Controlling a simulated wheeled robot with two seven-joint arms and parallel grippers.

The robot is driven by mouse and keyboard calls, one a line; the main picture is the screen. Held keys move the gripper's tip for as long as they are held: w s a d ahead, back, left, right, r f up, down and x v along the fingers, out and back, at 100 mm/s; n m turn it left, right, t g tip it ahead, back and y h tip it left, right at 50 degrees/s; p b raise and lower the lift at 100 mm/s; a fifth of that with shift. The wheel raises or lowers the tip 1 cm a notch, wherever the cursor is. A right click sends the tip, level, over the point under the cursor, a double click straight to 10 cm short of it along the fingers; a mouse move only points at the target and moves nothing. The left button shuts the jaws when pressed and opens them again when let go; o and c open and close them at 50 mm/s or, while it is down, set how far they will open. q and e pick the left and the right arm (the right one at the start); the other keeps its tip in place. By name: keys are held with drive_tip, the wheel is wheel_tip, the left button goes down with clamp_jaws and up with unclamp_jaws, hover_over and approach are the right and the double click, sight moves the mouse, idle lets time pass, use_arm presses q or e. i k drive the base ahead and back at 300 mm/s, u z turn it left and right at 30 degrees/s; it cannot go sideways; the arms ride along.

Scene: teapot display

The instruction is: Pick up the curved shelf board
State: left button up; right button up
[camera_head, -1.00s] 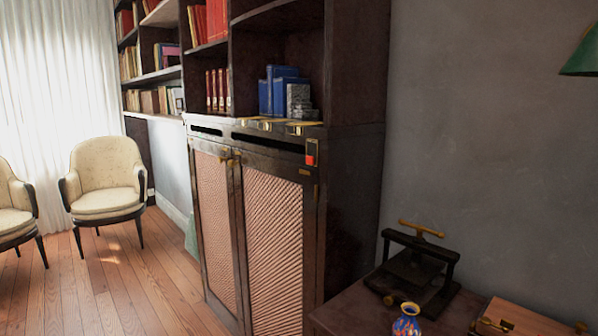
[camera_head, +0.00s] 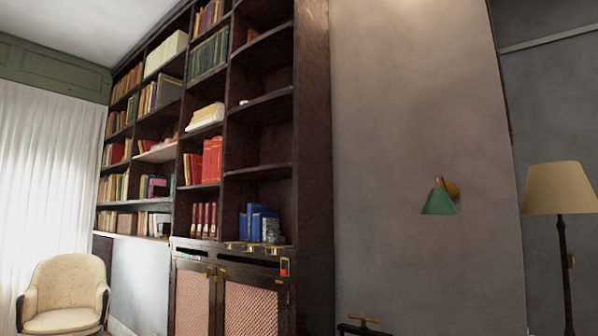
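A tall dark wooden bookcase (camera_head: 312,120) stands in the middle of the head view. Its right column has several dark shelf boards with curved front edges, one of them a mostly empty shelf board (camera_head: 262,172). A paler brown board (camera_head: 160,152) sticks out from a shelf in a column further left. I cannot tell which of these is the task's curved shelf board. No gripper touches any of them in view, and neither of my grippers shows.
A cabinet with lattice doors (camera_head: 250,308) forms the bookcase's base. Blue books (camera_head: 256,222) stand just above it. A cream armchair (camera_head: 65,290) is at lower left. A green wall lamp (camera_head: 439,202) and a floor lamp (camera_head: 560,188) are at right. The floor is mostly out of view.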

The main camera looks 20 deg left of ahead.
sight(283, 171)
drive_tip(key=u, duration=0.6)
drive_tip(key=i, duration=0.6)
drive_tip(key=u, duration=0.7)
drive_tip(key=i, duration=0.8)
drive_tip(key=z, duration=0.3)
